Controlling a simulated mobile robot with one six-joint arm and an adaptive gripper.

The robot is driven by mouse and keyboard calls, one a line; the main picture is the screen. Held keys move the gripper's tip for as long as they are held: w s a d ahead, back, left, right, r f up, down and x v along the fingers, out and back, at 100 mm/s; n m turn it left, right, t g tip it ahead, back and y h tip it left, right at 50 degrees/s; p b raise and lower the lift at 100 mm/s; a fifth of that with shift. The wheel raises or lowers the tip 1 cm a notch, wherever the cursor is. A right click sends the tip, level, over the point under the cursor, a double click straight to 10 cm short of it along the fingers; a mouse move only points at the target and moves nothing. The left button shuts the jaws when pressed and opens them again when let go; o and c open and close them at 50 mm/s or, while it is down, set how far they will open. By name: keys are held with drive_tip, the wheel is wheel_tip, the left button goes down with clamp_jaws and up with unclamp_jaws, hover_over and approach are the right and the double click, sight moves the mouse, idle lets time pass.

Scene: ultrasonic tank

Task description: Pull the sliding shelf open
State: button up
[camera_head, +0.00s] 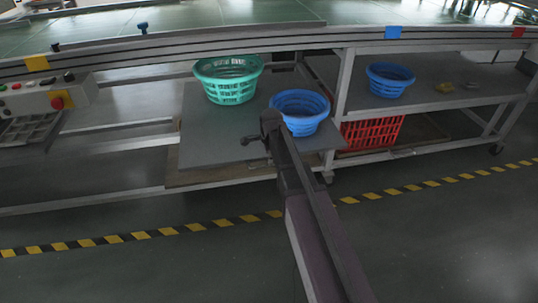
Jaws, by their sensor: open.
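The sliding shelf (212,140) is a flat grey panel under the long workbench, left of centre in the head view. It juts out over a lower board at its front edge. A green basket (229,92) and a blue basket (299,124) stand upright on it. My gripper (247,141) is open and small in the view, over the shelf's front part, just left of the blue basket. My arm comes up from the bottom and hides part of the shelf's right front and of the blue basket. I cannot tell whether the gripper touches the shelf.
A second blue basket (390,86) stands on the right-hand upper shelf. A red crate (371,133) sits below it. A control box (48,98) with buttons is at the left. A bench leg (343,85) rises right of the shelf. The floor beyond the yellow-black tape (148,233) is clear.

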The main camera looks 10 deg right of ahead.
wheel_tip(320, 180, up, 12)
drive_tip(key=s+p, duration=0.2)
drive_tip(key=p, duration=0.9)
drive_tip(key=shift+s+f, duration=0.15)
idle(0.7)
